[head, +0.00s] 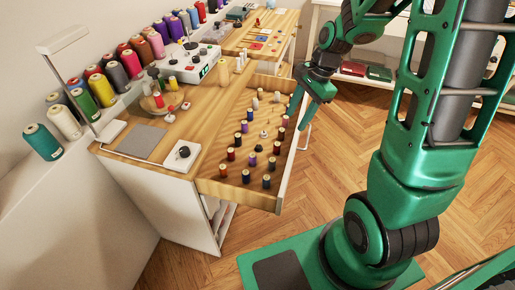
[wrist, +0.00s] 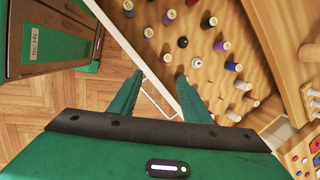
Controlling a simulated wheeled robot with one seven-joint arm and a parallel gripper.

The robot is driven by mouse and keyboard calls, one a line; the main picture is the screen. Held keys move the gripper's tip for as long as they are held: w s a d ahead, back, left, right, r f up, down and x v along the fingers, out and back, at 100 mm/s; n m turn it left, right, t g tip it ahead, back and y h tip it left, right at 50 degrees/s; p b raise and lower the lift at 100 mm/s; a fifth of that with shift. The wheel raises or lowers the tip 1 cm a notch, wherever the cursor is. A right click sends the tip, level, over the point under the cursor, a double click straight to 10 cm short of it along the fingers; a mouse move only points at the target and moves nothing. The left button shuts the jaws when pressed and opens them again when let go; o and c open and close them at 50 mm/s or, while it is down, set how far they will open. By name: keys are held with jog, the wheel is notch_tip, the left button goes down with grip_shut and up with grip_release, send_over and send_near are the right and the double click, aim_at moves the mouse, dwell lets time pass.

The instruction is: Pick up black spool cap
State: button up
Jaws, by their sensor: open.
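A small black round piece, which looks like the black spool cap (wrist: 182,42), lies among thread spools in the open wooden drawer in the wrist view. It is just beyond my fingertips, slightly right of the gap between them. In the head view I cannot clearly pick it out among the spools. My gripper (wrist: 160,76) is open and empty, its two green fingers apart, pointing toward the drawer's outer edge. In the head view my gripper (head: 306,115) is at the right side of the drawer, apart from the cap.
The drawer (head: 238,194) holds several upright spools. A white ring-like piece (wrist: 197,62) lies close to the black piece. The wooden worktop (head: 205,110) above carries a white scale-like device (head: 184,155) and other tools. Open wood floor (head: 330,170) lies right of the drawer.

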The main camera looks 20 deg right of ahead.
aim_at(259, 145)
jog(key=w+a+f+m, duration=0.1)
jog(key=w+a+f, duration=0.1)
jog(key=f, duration=0.3)
jog(key=w+a+f+m+y, duration=0.1)
jog(key=w+a+f, duration=0.1)
jog(key=a+f, duration=0.2)
jog(key=w+a+f+m, duration=0.2)
jog(key=w+a+f, duration=0.1)
jog(key=f, duration=0.4)
jog(key=shift+a+f+y, duration=0.2)
jog(key=shift+y, duration=0.1)
jog(key=c, duration=1.1)
grip_shut()
